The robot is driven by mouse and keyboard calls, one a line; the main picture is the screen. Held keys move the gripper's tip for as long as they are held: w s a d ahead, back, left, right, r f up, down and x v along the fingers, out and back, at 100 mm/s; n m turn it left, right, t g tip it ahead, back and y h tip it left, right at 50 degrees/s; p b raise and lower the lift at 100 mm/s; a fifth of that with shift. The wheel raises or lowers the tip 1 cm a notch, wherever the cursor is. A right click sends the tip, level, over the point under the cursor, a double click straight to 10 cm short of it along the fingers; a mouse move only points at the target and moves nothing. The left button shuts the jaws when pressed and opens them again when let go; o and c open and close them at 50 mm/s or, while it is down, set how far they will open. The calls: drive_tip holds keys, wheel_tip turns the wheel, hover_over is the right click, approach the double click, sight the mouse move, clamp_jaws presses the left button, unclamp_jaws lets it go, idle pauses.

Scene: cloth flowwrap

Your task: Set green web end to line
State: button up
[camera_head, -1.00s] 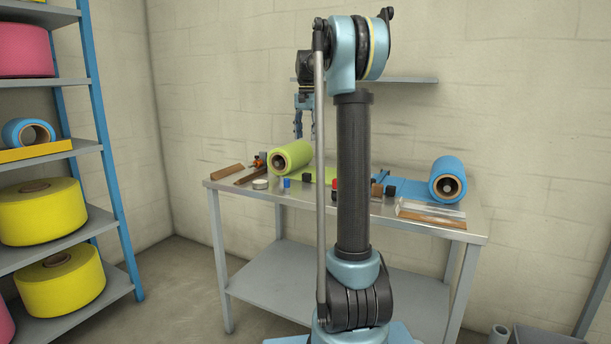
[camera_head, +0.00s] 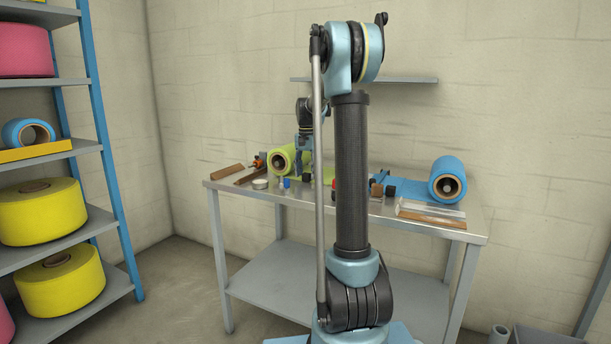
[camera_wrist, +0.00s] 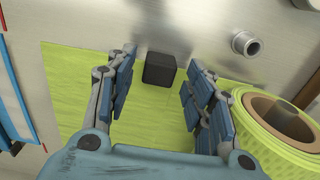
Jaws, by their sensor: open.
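The green web (camera_wrist: 80,95) lies flat on the table and comes from the green roll (camera_wrist: 275,125), at the right in the wrist view. In the head view the roll (camera_head: 282,162) is on the table's left part, partly behind my gripper (camera_head: 306,168). A black block (camera_wrist: 159,69) sits at the web's edge. My gripper (camera_wrist: 158,85) is open above the web, with the block between its fingers in the picture; I see no contact. A thin red line (camera_wrist: 22,115) shows beside the blue web (camera_wrist: 8,105) at the left.
The blue roll (camera_head: 448,180) stands on the right part of the table, with a clear-and-brown piece (camera_head: 430,212) in front. Small items, including a blue-capped one (camera_head: 286,183), line the front. A metal cylinder (camera_wrist: 246,43) stands close to the gripper. A wall shelf (camera_head: 400,80) hangs behind.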

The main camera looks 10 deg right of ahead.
sight(318, 182)
drive_tip(key=shift+f, duration=0.35)
drive_tip(key=shift+c, duration=0.5)
clamp_jaws()
drive_tip(key=shift+s+d, duration=0.8)
drive_tip(key=shift+d, duration=0.3)
drive_tip(key=shift+s+d, duration=0.8)
drive_tip(key=shift+d, duration=0.25)
drive_tip(key=shift+o, duration=0.5)
unclamp_jaws()
drive_tip(key=shift+r, duration=0.1)
